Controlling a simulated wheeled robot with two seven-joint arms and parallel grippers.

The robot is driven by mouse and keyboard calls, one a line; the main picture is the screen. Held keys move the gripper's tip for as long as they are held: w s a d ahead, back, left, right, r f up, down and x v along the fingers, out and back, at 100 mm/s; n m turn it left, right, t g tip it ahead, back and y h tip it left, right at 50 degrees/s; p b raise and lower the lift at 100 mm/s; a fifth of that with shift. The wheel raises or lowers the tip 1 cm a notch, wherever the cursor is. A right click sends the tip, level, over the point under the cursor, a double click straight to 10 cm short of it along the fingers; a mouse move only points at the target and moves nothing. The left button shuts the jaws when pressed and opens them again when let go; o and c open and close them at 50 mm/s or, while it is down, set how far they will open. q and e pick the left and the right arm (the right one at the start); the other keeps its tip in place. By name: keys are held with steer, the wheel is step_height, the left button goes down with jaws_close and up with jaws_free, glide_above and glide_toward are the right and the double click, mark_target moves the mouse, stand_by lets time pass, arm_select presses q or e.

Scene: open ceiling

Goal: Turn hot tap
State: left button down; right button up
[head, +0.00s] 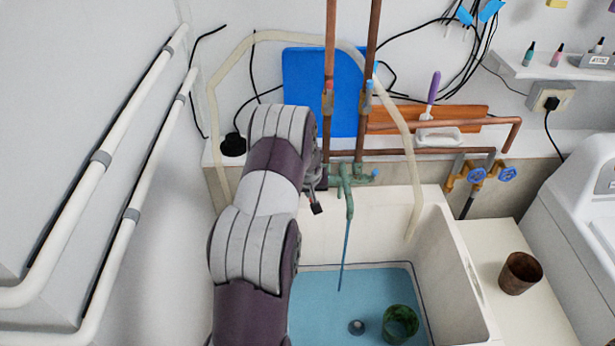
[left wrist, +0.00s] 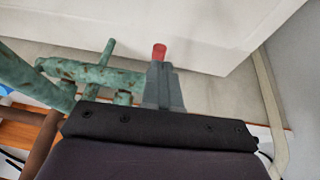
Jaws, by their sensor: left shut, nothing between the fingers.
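A weathered green tap (head: 348,184) stands at the back of the sink, with a thin blue stream below its spout. It also shows in the left wrist view (left wrist: 90,72). Its right handle has a blue end (head: 375,172). My left gripper (head: 317,208) is at the tap's left side, fingers shut and empty. In the left wrist view, a red end (left wrist: 159,50) shows just past my fingertips (left wrist: 163,75). It looks like the hot handle's end, but my gripper hides most of that side, so I cannot tell whether they touch. My right gripper is out of view.
The white sink (head: 440,250) holds blue water, a green cup (head: 400,324) and a drain (head: 356,327). Copper pipes (head: 330,50) rise behind the tap. A pale hose (head: 408,130) arches over the sink. A brown cup (head: 520,273) stands on the right counter. White pipes (head: 130,210) line the left wall.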

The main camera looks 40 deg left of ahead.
arm_select(q)
steer(key=s+b+v, duration=0.1)
steer(key=v, duration=1.1)
steer(key=shift+s+d+b, duration=0.35)
steer(key=shift+b, duration=0.05)
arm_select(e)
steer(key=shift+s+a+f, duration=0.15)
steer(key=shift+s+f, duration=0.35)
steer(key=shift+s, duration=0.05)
arm_select(q)
steer(key=s+d+m+g+h, duration=0.1)
steer(key=s+d+m, duration=0.3)
steer(key=s+d, duration=0.4)
steer(key=s+d+m+g+h, duration=0.1)
steer(key=s+d+m, duration=0.3)
steer(key=s+d, duration=0.5)
steer(key=d, duration=0.5)
steer(key=shift+s+f+g, duration=0.2)
steer(key=shift+s+g, duration=0.1)
steer(key=shift+g, duration=0.1)
steer(key=shift+s+d, duration=0.1)
steer(key=shift+d, duration=0.05)
